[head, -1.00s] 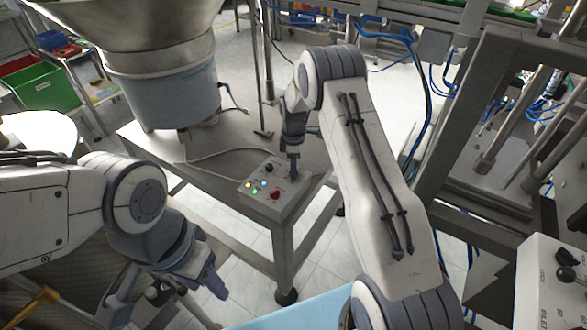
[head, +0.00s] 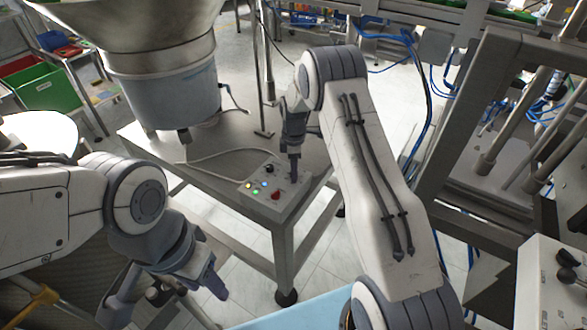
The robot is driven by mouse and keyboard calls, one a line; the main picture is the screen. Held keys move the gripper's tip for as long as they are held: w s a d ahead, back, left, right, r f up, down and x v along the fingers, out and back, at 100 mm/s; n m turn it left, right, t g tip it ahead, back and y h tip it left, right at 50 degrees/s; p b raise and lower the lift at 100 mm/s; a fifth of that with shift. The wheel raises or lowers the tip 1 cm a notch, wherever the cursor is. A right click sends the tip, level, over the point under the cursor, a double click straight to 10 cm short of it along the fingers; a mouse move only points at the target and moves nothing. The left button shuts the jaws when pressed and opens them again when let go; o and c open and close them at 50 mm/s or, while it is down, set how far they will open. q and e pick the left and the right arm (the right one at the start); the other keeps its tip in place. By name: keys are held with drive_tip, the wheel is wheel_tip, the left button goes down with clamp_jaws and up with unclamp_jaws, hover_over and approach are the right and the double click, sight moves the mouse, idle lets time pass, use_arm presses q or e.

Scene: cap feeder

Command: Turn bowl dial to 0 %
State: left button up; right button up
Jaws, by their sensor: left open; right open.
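A small grey control box (head: 247,197) sits on the front corner of the metal table. Its top carries a black dial (head: 269,168), a red knob (head: 276,195) and several small lit buttons (head: 256,189). My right gripper (head: 294,177) points down at the box's right side, its fingertips at or just above the top; they hide what lies under them, and I cannot tell whether they touch. It is open. My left gripper (head: 170,303) hangs open at the lower left, away from the box. Dial markings are too small to read.
The bowl feeder (head: 160,85) stands on the metal table (head: 225,145) behind the box. A cable (head: 215,155) runs across the tabletop. A metal frame (head: 450,170) stands at the right, with another control box (head: 548,290) at the lower right. A green bin (head: 45,88) is at the far left.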

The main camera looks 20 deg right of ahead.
wheel_tip(320, 180, up, 10)
drive_tip(key=b, duration=0.1)
drive_tip(key=shift+r, duration=0.25)
idle(0.4)
